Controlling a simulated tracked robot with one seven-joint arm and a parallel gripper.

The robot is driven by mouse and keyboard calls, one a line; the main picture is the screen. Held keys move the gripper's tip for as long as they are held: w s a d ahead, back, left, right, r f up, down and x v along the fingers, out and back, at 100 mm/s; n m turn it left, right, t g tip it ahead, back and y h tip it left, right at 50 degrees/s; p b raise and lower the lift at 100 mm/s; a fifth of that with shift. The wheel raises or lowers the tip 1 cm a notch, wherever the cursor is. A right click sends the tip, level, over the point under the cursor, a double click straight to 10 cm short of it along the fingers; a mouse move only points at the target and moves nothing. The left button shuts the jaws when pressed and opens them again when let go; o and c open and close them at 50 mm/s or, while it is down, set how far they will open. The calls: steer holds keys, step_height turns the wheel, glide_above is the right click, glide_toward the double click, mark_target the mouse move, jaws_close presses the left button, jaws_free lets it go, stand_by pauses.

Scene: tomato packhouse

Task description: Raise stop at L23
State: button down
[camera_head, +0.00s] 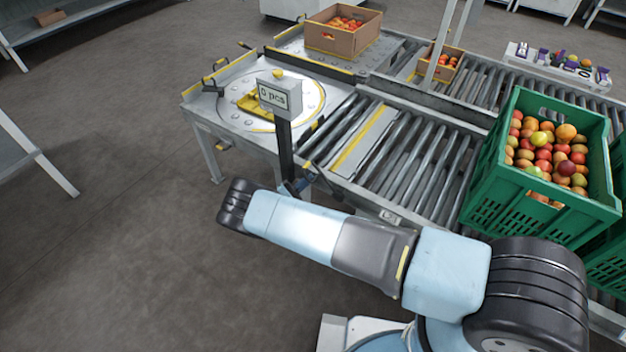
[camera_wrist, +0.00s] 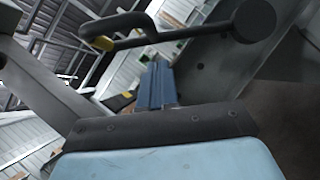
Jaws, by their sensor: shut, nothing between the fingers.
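My gripper (camera_wrist: 157,85) shows in the wrist view as narrow blue fingers, closed together and empty. In that view a black bent lever (camera_wrist: 150,38) with a yellow tip runs above the fingertips to a round dark hub at the upper right. I cannot tell if the fingers touch it. In the head view my gripper (camera_head: 300,186) is by the near side of the conveyor frame, below the display post, partly hidden by my arm. A flat plate with a yellow stripe (camera_head: 357,140) lies across the rollers. No L23 label is legible.
A turntable (camera_head: 305,111) with a display (camera_head: 280,96) stands left of the roller conveyor (camera_head: 408,165). A green crate of tomatoes (camera_head: 492,192) sits on the rollers at the right. A cardboard box (camera_head: 340,40) stands behind. Open floor lies at the left.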

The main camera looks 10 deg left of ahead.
steer(key=shift+s+d+r, duration=0.1)
steer(key=shift+d+r, duration=0.6)
steer(key=shift+d, duration=0.1)
steer(key=shift+d+r+m+g, duration=0.15)
steer(key=shift+r+m+g, duration=0.15)
steer(key=shift+m, duration=0.2)
